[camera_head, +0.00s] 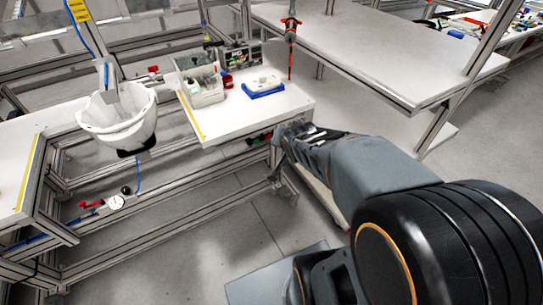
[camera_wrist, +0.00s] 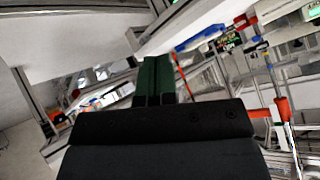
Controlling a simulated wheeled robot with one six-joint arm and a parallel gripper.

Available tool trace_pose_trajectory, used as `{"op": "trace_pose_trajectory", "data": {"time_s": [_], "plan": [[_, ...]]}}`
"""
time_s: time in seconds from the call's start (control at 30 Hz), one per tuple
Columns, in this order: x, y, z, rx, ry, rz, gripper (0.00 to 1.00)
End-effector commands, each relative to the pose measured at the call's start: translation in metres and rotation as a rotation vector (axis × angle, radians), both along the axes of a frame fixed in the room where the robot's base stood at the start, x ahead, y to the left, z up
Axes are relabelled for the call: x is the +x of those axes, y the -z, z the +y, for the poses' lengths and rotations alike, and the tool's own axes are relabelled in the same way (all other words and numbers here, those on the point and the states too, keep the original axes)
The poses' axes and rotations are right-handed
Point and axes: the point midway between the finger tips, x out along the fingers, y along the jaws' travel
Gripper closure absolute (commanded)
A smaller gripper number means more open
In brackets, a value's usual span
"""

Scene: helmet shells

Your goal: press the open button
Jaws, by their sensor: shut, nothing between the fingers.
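My gripper (camera_head: 292,134) is at the right front corner of the white worktable, by its edge. In the wrist view its two dark green fingers (camera_wrist: 157,75) are together, with nothing between them. A white helmet shell (camera_head: 118,117) hangs in a fixture to the left.
The worktable (camera_head: 225,130) carries a grey bin (camera_head: 203,88) and a blue-based white device (camera_head: 263,83). A red-handled tool (camera_head: 291,32) hangs above its right end. A large white table (camera_head: 390,50) stands at the right. Open floor (camera_head: 200,235) lies in front.

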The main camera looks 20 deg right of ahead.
Motion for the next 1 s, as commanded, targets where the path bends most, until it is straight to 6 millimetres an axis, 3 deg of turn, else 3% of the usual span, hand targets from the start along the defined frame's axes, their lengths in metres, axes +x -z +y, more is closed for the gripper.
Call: {"op": "trace_pose_trajectory", "data": {"time_s": [0.03,0.1,0.23,0.4,0.67,1.0], "plan": [[0.013,0.05,-0.015,0.059,0.06,-0.091,1.0],[0.029,0.077,-0.028,0.164,0.109,-0.228,1.0],[0.047,0.121,-0.042,0.402,0.149,-0.442,1.0],[0.052,0.161,-0.049,0.715,0.138,-0.612,1.0],[0.046,0.184,-0.049,1.007,0.101,-0.704,1.0],[0.045,0.183,-0.048,1.05,0.093,-0.714,1.0]]}}
